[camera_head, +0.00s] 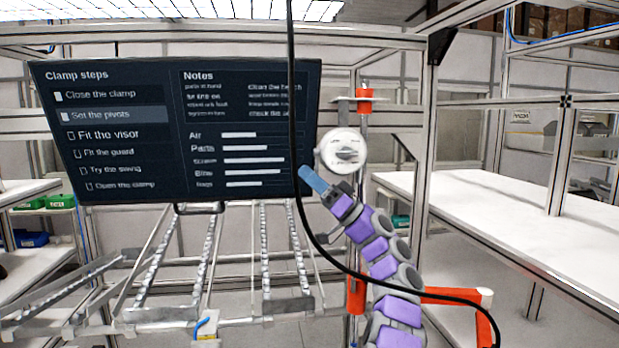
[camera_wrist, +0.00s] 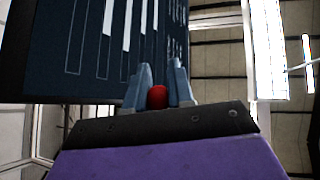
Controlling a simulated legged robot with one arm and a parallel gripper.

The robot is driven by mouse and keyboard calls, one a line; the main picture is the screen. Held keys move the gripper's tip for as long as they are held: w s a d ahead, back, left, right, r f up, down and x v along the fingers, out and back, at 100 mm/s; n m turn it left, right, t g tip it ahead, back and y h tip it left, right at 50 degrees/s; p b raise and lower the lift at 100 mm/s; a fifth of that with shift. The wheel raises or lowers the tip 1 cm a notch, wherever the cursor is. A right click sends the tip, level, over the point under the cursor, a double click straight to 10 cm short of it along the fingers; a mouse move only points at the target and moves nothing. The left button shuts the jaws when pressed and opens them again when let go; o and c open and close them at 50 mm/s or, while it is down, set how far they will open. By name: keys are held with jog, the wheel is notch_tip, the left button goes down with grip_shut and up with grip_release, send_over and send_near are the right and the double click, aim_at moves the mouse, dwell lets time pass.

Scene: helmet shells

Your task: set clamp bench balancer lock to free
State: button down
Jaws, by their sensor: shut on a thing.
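The balancer (camera_head: 345,150) is a round white housing with a grey middle, mounted on the orange and grey post. My gripper (camera_head: 308,178) is just below and left of it, in front of the screen's lower right corner, pointing up and left. In the wrist view my gripper (camera_wrist: 160,78) has its two blue-grey fingers shut around a small rounded red piece (camera_wrist: 157,97). I cannot tell for certain whether this red piece is the balancer's lock. It is hidden in the head view, as is the lock's setting.
A dark screen (camera_head: 180,130) with clamp steps and notes stands behind my gripper at left. A black cable (camera_head: 292,90) hangs down past my gripper and curves right. Metal roller rails (camera_head: 200,260) lie below. A white table (camera_head: 510,220) stands at right.

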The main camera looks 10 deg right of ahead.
jog(key=c, duration=1.1)
grip_release()
jog(key=shift+w+f+t, duration=0.2)
jog(key=shift+t, duration=0.1)
jog(key=shift+o, duration=0.6)
jog(key=shift+s+r, duration=0.1)
jog(key=shift+s, duration=0.05)
jog(key=v, duration=0.7)
jog(key=shift+d+f, duration=0.2)
jog(key=shift+d, duration=0.1)
jog(key=shift+c, duration=0.4)
